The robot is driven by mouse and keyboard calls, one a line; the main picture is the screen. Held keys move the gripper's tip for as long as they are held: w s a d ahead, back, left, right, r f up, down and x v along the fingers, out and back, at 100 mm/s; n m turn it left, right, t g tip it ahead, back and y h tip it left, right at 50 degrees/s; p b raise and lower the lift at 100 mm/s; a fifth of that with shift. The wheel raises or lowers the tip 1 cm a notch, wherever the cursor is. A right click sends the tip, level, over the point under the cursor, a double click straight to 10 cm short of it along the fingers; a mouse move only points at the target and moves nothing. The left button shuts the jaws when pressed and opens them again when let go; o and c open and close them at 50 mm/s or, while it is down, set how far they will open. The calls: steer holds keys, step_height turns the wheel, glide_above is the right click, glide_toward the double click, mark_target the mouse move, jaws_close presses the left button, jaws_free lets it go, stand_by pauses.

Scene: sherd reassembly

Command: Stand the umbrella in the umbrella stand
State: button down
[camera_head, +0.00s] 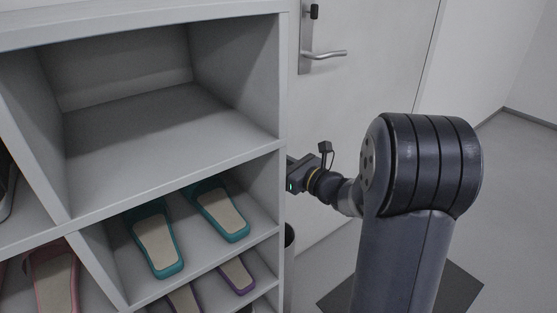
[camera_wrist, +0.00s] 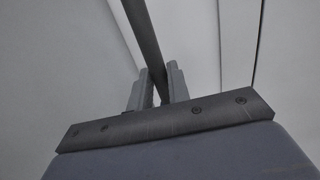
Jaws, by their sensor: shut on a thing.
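In the wrist view my gripper (camera_wrist: 160,84) is shut on a dark, slim rod, which I take to be the umbrella (camera_wrist: 142,32). The rod runs up and to the left from between the fingers; its far end is out of the picture. In the head view my wrist shows just right of the shelf unit, and the shelf's side hides my fingers and the umbrella. A dark, rounded thing (camera_head: 289,236) shows in part beside the shelf's right edge, below my wrist; it may be the umbrella stand, but most of it is hidden.
A grey shelf unit (camera_head: 284,120) fills the left, close to my wrist. It holds teal shoes (camera_head: 158,240), pink shoes (camera_head: 50,278) and purple shoes (camera_head: 237,274); its upper compartment is empty. A door (camera_head: 375,45) with a handle (camera_head: 325,55) stands behind. Floor is clear at right.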

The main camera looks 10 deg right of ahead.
steer(key=shift+f+b, duration=1.25)
steer(key=shift+f, duration=0.45)
steer(key=c, duration=1.3)
jaws_free()
steer(key=shift+o, duration=0.2)
steer(key=p+v, duration=0.2)
steer(key=v, duration=0.8)
steer(key=shift+s+d, duration=0.25)
steer(key=shift+s, duration=0.1)
